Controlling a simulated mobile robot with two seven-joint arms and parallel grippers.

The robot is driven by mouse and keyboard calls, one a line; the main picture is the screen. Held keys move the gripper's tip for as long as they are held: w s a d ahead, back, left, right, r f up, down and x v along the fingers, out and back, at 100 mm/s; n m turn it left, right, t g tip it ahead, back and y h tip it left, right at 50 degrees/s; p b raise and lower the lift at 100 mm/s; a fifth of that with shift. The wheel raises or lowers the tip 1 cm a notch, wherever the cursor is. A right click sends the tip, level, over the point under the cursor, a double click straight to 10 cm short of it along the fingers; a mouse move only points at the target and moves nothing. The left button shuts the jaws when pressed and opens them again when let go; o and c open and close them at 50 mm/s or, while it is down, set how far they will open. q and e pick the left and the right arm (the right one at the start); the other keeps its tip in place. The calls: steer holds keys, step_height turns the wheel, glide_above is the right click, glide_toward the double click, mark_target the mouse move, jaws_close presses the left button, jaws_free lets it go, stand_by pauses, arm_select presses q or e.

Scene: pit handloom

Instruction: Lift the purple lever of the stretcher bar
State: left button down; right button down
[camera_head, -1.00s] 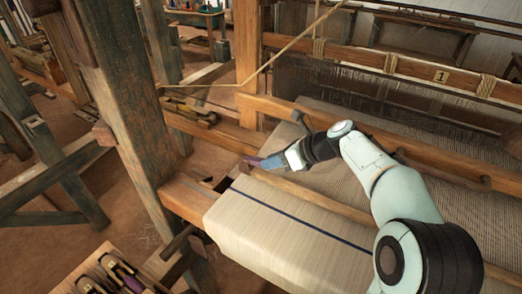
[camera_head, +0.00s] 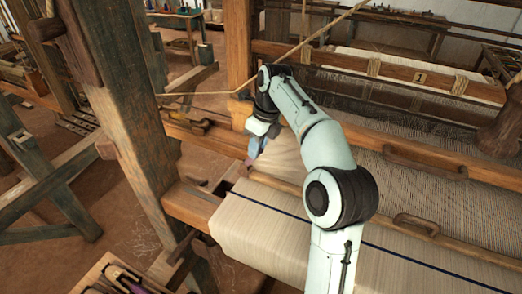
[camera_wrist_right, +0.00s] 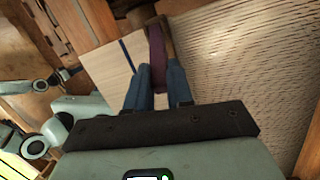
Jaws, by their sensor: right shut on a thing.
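The purple lever (camera_wrist_right: 157,55) shows in the right wrist view as a dark purple strip running up from between the blue-grey fingers. My right gripper (camera_wrist_right: 158,90) is shut on it. In the head view my right gripper (camera_head: 254,147) is at the left end of the wooden stretcher bar (camera_head: 290,189), over the cloth's far left corner. Only a small purple patch of the lever shows there, low beside the fingers; the gripper and arm hide the rest. My left gripper is not in the head view.
Cream cloth with a dark blue stripe (camera_head: 291,214) covers the front roll. A thick wooden post (camera_head: 125,110) stands left of the gripper. A shuttle tray (camera_head: 108,275) is at the lower left.

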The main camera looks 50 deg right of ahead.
steer(key=shift+w+a+r+g, duration=0.1)
steer(key=shift+w+g, duration=0.3)
steer(key=shift+g, duration=0.2)
steer(key=c, duration=1)
jaws_free()
steer(key=shift+s, duration=0.1)
